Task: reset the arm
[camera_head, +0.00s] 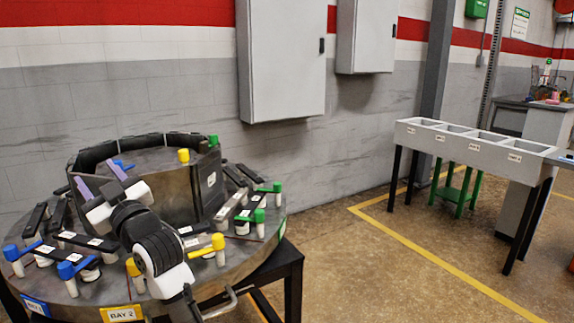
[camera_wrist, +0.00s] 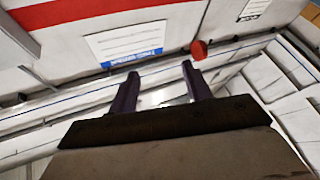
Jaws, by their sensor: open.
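My gripper (camera_head: 98,180) is raised above the round dark furnace table at the left of the head view. Its two purple fingers are apart, with nothing between them. In the wrist view my gripper (camera_wrist: 160,82) also shows open and empty, pointing toward a wall with a red stripe and a white-and-blue sign (camera_wrist: 127,45). My white and black arm rises in front of the table and covers part of it.
The round table (camera_head: 285,226) carries a dark central ring, several dark bars and pegs with blue, yellow and green caps. Grey wall cabinets (camera_head: 282,60) hang behind. A grey bin table (camera_head: 470,143) stands at right with a green stool (camera_head: 456,190) beneath. The floor between is clear.

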